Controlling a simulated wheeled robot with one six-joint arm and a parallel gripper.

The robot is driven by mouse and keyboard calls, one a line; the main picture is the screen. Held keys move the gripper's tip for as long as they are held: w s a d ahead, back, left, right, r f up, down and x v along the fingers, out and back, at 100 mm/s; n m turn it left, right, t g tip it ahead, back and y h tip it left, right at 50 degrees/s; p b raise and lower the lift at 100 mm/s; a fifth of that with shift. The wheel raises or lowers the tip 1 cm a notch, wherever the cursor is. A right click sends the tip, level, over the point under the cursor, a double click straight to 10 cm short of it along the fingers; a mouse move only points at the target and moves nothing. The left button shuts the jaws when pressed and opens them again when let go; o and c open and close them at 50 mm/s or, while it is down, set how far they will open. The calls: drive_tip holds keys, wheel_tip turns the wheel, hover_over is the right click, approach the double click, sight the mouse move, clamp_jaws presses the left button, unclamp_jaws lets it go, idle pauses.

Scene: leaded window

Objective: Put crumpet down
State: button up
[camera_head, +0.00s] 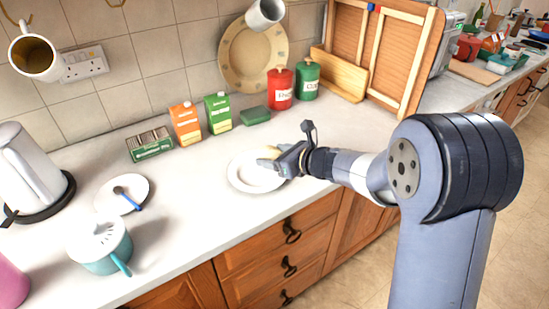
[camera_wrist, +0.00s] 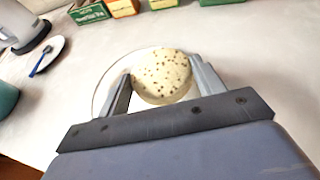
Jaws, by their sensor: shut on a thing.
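The crumpet (camera_wrist: 162,76) is round, pale and speckled with dark holes. In the wrist view it sits between the two fingers of my gripper (camera_wrist: 160,84), which is shut on it. In the head view my gripper (camera_head: 274,160) is over a white plate (camera_head: 240,183) on the counter, and the crumpet (camera_head: 268,154) shows only as a small pale edge. The plate's rim (camera_wrist: 101,95) also shows around the crumpet in the wrist view. I cannot tell whether the crumpet touches the plate.
A small plate with a blue-handled utensil (camera_head: 122,194), a teal pot (camera_head: 100,246) and a kettle (camera_head: 30,170) stand left. Cartons (camera_head: 186,123), a green sponge (camera_head: 255,115) and red and green canisters (camera_head: 281,88) line the back. The counter in front of the cartons is clear.

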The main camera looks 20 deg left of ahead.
drive_tip(key=shift+f, duration=0.25)
drive_tip(key=shift+f+b, duration=0.35)
drive_tip(key=shift+b, duration=0.1)
drive_tip(key=shift+f, duration=0.2)
drive_tip(key=o, duration=1)
drive_tip(key=shift+r, duration=0.1)
drive_tip(key=shift+r+p, duration=0.5)
drive_tip(key=b+v, duration=0.1)
drive_tip(key=v, duration=1.1)
drive_tip(key=shift+d+f, duration=0.1)
drive_tip(key=shift+f, duration=0.05)
